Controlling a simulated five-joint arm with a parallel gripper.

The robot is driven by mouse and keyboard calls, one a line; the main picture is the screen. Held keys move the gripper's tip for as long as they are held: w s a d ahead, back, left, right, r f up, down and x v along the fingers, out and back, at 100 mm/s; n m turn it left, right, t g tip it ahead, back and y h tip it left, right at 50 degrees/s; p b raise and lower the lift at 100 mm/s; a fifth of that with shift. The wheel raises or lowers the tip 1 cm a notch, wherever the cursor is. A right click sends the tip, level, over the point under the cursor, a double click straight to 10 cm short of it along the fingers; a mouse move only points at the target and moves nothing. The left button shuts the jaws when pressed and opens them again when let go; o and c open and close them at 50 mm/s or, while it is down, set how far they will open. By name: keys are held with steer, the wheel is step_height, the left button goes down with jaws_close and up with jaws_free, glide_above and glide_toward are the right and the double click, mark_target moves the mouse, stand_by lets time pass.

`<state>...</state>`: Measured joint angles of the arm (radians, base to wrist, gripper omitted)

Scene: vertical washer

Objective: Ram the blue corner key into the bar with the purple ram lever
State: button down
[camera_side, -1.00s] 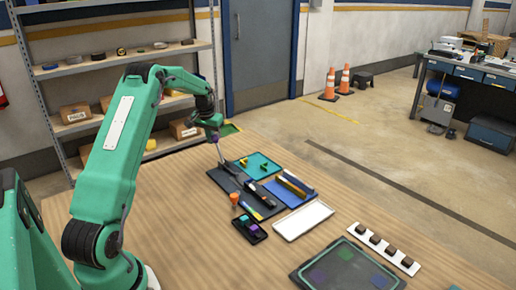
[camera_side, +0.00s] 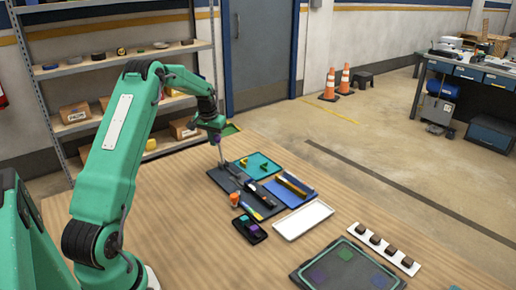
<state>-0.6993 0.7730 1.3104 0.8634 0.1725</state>
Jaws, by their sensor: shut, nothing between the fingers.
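My gripper (camera_side: 216,137) is shut with nothing between its fingers, low over the far left part of the table. The purple knob of the ram lever (camera_side: 218,141) is right at the fingertips; whether they touch it cannot be told. The lever's grey rod (camera_side: 221,154) runs down, nearly upright, to a black fixture (camera_side: 222,180). A dark bar-like part (camera_side: 249,187) lies along this fixture. I cannot pick out the blue corner key for sure at this size. An orange knob (camera_side: 234,199) stands at the fixture's near left edge.
Right of the fixture are a teal tray (camera_side: 271,172) with yellow pieces and a blue tray (camera_side: 301,197) with bars. Nearer are a small black tray (camera_side: 240,236) with coloured blocks, a white tray (camera_side: 304,221) and a dark mat (camera_side: 335,281). The front-left table is clear.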

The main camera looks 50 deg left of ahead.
steer(key=shift+d, duration=3.8)
steer(key=shift+a, duration=0.15)
steer(key=a, duration=0.9)
stand_by(1.5)
steer(key=shift+a, duration=0.1)
steer(key=shift+r, duration=0.15)
step_height(320, 180, up, 7)
stand_by(1.2)
